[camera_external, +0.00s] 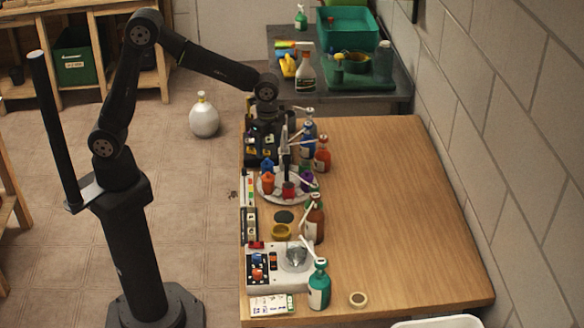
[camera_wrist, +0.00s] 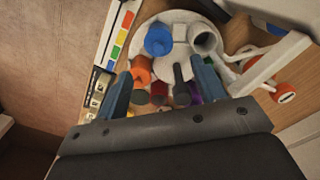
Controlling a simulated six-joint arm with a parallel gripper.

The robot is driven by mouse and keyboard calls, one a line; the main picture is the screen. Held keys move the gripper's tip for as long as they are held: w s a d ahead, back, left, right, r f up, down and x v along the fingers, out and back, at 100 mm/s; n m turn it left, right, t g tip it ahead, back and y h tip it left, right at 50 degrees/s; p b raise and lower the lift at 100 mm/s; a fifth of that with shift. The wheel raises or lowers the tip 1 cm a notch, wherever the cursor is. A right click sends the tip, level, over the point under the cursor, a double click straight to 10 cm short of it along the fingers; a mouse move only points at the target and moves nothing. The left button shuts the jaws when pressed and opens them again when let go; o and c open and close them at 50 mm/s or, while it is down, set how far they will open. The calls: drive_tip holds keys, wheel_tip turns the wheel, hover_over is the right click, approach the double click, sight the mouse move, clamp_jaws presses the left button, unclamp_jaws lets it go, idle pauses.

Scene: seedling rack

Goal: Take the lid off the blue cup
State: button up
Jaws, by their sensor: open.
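The blue cup (camera_wrist: 158,41) stands on a round white rack (camera_wrist: 232,73) with other coloured cups. In the wrist view it is near the top, beyond my fingertips, with a rounded blue top; I cannot tell lid from cup clearly. It also shows in the outside view (camera_external: 267,164) at the rack's back left. My gripper (camera_wrist: 163,85) is open and empty, with its two fingers spread above the near part of the rack. In the outside view my gripper (camera_external: 275,138) hangs over the back of the rack. Nothing is between the fingers in its grasp.
Near the blue cup are an orange cup (camera_wrist: 139,69), a red cup (camera_external: 289,189), a purple cup (camera_external: 306,180) and an open grey-white cup (camera_wrist: 204,40). Bottles with pumps, including an orange one (camera_external: 322,153), stand to the right. The table's right side (camera_external: 400,200) is clear.

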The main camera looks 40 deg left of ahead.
sight(267, 159)
drive_tip(key=shift+a+f, duration=0.2)
drive_tip(key=shift+f, duration=1.2)
drive_tip(key=shift+a+f, duration=0.2)
drive_tip(key=shift+f, duration=1.15)
drive_tip(key=shift+c, duration=0.4)
drive_tip(key=c, duration=0.9)
